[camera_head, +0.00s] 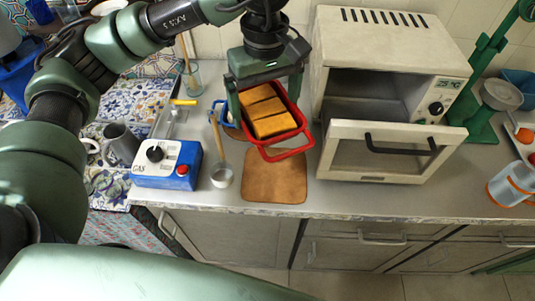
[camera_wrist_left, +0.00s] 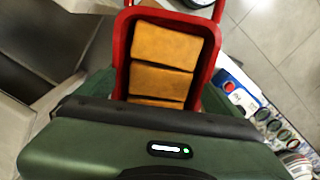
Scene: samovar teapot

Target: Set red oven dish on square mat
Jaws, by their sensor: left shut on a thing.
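The red oven dish (camera_head: 293,152) holds three orange-brown slabs in a row. My left gripper (camera_head: 268,98) is shut on the dish by its far part, with the green fingers beside the dish's walls. The square brown mat (camera_head: 274,187) lies flat near the counter's front edge. The dish's near handle covers the mat's far part in the head view; I cannot tell the exact gap between them. In the left wrist view the dish (camera_wrist_left: 125,45) and its slabs fill the upper middle. My right gripper is not in view.
A white toaster oven (camera_head: 385,80) with its door (camera_head: 388,150) open stands right of the dish. A blue gas burner box (camera_head: 168,164), a ladle (camera_head: 221,175) and a grey mug (camera_head: 121,142) are to the left. Little counter is free in front of the mat.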

